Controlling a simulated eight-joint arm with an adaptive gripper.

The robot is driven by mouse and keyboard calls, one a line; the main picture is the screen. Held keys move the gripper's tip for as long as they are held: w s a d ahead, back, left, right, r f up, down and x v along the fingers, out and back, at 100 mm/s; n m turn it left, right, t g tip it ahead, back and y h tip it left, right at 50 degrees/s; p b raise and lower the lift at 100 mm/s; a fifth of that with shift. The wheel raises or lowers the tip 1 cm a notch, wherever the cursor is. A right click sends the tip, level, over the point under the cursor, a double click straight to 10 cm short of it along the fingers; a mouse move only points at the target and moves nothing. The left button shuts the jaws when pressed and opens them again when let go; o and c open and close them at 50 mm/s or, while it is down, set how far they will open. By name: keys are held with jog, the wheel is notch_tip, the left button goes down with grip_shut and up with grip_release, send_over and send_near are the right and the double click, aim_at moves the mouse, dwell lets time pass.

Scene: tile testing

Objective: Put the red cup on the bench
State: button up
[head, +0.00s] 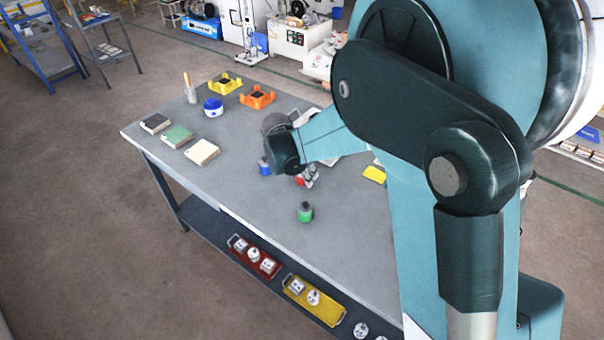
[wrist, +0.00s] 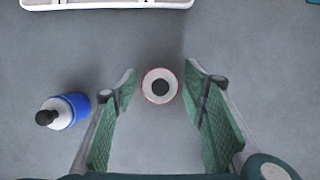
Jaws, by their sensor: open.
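The red cup (wrist: 147,75) shows from above in the wrist view as a thin red rim around a white top with a black centre. My gripper (wrist: 161,80) is open, one green-padded finger on each side of it, with a visible gap on both sides. In the head view the cup (head: 300,181) is a small red patch at my gripper (head: 306,175), partly hidden by the fingers. It appears upright on the grey bench (head: 250,205). How high the fingers are beside it I cannot tell.
A blue bottle (wrist: 71,108) with a black cap stands left of my gripper. A green bottle (head: 305,212) stands nearer the front edge. A white-rimmed tray (wrist: 100,4) lies beyond the cup. A yellow block (head: 374,174) lies to the right.

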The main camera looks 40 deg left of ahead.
jog(key=p+v, duration=0.1)
jog(key=v, duration=1.1)
jog(key=shift+d, duration=0.1)
dwell(0.7)
jog(key=w+d+r+m, duration=0.2)
jog(key=d+r+m, duration=0.2)
jog(key=d, duration=0.5)
jog(key=w+d+r+m, duration=0.2)
jog(key=d+r+m, duration=0.2)
jog(key=d, duration=0.6)
jog(key=w+d+r+m, duration=0.2)
jog(key=d+r+m, duration=0.2)
jog(key=d, duration=0.5)
jog(key=s+d+r+m+t, duration=0.15)
jog(key=d+m, duration=0.25)
jog(key=d, duration=0.6)
jog(key=s+d+r+m+g, duration=0.1)
jog(key=s+d+r+m, duration=0.15)
jog(key=d+m, duration=0.45)
jog(key=s+d+f+m+t, duration=0.1)
jog(key=s+d+m, duration=0.5)
jog(key=d, duration=0.5)
jog(key=s+d+f+m+t, duration=0.1)
jog(key=s+d+m, duration=0.6)
jog(key=d, duration=0.4)
jog(key=shift+s+d, duration=0.35)
jog(key=shift+d, duration=0.05)
